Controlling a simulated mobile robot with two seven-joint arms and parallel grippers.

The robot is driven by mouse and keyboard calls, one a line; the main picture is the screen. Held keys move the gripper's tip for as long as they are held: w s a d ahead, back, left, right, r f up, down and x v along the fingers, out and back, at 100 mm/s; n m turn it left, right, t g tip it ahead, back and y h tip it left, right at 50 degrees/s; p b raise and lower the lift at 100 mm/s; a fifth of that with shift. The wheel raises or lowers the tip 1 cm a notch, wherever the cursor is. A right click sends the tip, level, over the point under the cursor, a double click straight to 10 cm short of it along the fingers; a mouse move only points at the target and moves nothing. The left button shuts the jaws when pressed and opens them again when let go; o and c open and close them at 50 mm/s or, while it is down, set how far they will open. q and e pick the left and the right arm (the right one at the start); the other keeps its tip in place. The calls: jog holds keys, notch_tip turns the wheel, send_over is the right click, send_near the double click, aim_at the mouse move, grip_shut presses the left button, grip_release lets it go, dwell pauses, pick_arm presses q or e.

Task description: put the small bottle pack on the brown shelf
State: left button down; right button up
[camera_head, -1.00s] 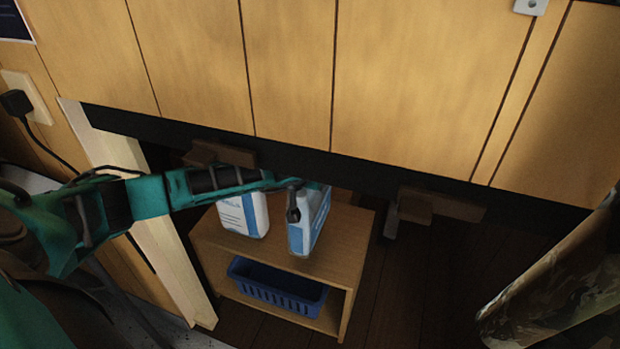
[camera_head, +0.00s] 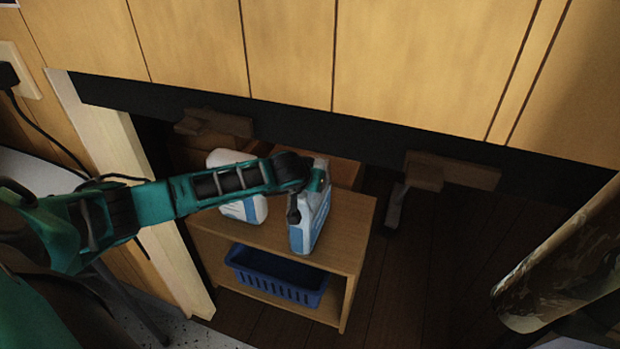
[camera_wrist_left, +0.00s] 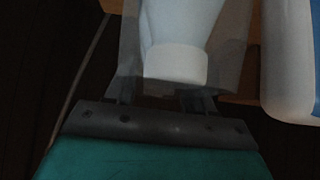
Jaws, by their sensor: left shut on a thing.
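The small bottle pack (camera_head: 308,225) is a white bottle with a blue label, over the front part of the brown shelf (camera_head: 350,230). My left gripper (camera_head: 296,205) reaches down from above and is shut on it. I cannot tell whether its base touches the board. In the left wrist view, a pale bottle with a white cap (camera_wrist_left: 175,66) lies between the fingers (camera_wrist_left: 162,98). A second white bottle (camera_head: 243,207) stands to its left on the shelf top, partly hidden by my arm. My right gripper is out of view.
A blue basket (camera_head: 277,277) sits on the lower board. A wooden panel wall (camera_head: 290,50) with a dark lower edge overhangs the shelf. A pale post (camera_head: 150,200) stands at left. A camouflage-patterned object (camera_head: 560,260) is at right. Dark floor right of the shelf looks clear.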

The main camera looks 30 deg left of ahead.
pick_arm(q)
jog(key=shift+w+r, duration=0.15)
jog(key=shift+r, duration=0.15)
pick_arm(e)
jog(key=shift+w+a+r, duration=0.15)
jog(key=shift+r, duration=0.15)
pick_arm(q)
jog(key=shift+f, duration=0.2)
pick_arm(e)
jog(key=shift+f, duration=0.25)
pick_arm(q)
jog(key=shift+f, duration=0.2)
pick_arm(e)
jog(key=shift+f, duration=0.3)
pick_arm(q)
jog(key=c, duration=0.7)
grip_release()
jog(key=o, duration=0.4)
jog(key=shift+f, duration=0.25)
jog(key=p+v, duration=0.2)
jog(key=v, duration=1.1)
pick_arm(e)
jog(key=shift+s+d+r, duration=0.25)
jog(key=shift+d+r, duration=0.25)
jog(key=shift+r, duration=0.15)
